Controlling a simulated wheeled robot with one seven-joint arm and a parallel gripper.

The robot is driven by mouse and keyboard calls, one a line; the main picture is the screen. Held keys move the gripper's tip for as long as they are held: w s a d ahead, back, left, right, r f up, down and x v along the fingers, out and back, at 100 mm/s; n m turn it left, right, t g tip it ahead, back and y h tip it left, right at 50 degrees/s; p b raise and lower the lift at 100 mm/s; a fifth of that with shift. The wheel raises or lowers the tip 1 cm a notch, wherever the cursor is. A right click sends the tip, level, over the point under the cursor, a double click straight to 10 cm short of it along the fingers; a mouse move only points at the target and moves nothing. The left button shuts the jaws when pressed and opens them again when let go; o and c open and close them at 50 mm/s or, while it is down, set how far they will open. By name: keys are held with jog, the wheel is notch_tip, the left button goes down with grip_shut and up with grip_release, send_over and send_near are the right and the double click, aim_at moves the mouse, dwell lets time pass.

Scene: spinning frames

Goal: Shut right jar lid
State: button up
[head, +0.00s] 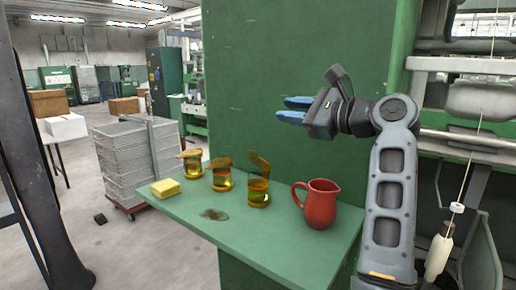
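Three amber glass jars stand in a row on a green shelf. The right jar (258,190) has its brown lid (260,162) raised and tilted above its mouth. The middle jar (222,180) and the left jar (192,164) also have brown lids, which look tilted, though they are small in view. My gripper (282,108) is up in front of the green panel, above and right of the right jar's lid and well apart from it. Its two blue fingers point left, look apart, and hold nothing.
A red jug (321,205) stands right of the right jar, below my gripper. A yellow sponge (166,187) and a dark spill (214,215) lie on the green shelf (270,242). The green panel (270,55) rises behind. Machinery (475,110) is at right. The shelf's front is clear.

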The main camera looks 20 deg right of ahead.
aim_at(259, 160)
jog(key=a+f+m+g+h+b, duration=0.1)
jog(key=a+f+h, duration=0.2)
jog(key=a+f, duration=0.45)
jog(key=w+f, duration=0.3)
jog(key=w, duration=0.3)
jog(key=shift+w+a+f+p, duration=0.15)
jog(key=shift+a+f+p, duration=0.15)
jog(key=shift+a+p, duration=0.1)
grip_shut()
dwell(1.1)
